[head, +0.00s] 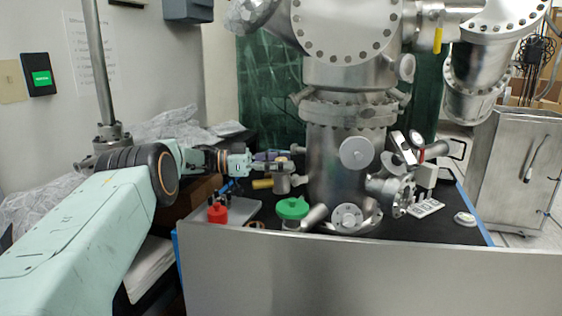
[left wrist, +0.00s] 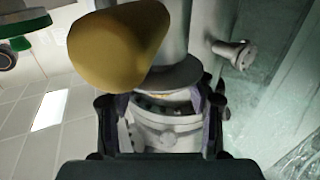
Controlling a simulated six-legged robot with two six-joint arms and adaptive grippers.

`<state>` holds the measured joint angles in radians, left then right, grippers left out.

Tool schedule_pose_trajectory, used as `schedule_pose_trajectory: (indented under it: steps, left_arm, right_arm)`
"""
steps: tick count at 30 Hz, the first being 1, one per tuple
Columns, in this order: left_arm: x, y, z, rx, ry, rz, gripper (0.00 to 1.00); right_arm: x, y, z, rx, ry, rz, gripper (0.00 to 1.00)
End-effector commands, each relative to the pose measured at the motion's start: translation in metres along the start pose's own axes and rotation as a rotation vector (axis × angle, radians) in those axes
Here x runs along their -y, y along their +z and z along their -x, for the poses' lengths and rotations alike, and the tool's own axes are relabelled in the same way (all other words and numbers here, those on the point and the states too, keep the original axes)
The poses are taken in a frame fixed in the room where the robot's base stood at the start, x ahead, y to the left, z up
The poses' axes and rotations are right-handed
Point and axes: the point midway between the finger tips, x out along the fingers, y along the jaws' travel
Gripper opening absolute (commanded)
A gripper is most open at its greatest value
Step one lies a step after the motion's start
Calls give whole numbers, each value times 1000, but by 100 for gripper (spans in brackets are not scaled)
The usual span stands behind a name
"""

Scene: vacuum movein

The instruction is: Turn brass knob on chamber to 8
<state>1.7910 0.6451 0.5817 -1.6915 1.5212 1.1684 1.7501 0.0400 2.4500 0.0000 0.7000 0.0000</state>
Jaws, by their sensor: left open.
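The steel vacuum chamber (head: 338,182) stands upright in the middle of the head view. A brass knob (head: 262,184) sticks out from its left side, low down. In the left wrist view the brass knob (left wrist: 118,45) is large and close, at upper left, with a steel port behind it. My left gripper (head: 280,161) points right toward the chamber, just above the knob in the head view. Its fingers (left wrist: 160,118) are spread apart in the wrist view, with no object visibly held. I cannot read any number at the knob. My right gripper is not in view.
A green-lidded jar (head: 292,208) and a red bottle (head: 217,212) stand in front of the chamber's left side. A grey front panel (head: 370,275) edges the dark bench. Crumpled foil (head: 165,125) lies behind my left arm. A metal cabinet (head: 515,165) stands at right.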

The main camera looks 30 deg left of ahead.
Motion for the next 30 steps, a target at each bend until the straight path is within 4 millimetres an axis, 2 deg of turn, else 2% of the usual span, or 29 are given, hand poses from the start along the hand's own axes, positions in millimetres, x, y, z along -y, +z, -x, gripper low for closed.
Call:
schedule_pose_trajectory:
  steps: [5,8,11,21,30]
  left_arm:
    - [0,1,1,1,0,1,54]
    - [1,1,9,0,-3,1,54]
    - [1,0,24,-1,-4,0,54]
    - [1,1,94,2,-4,-1,54]
    - [0,1,119,1,-1,1,54]
  right_arm:
    - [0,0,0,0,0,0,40]
    - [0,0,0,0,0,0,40]
    - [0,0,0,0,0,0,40]
    - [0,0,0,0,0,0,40]
    - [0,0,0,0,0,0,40]
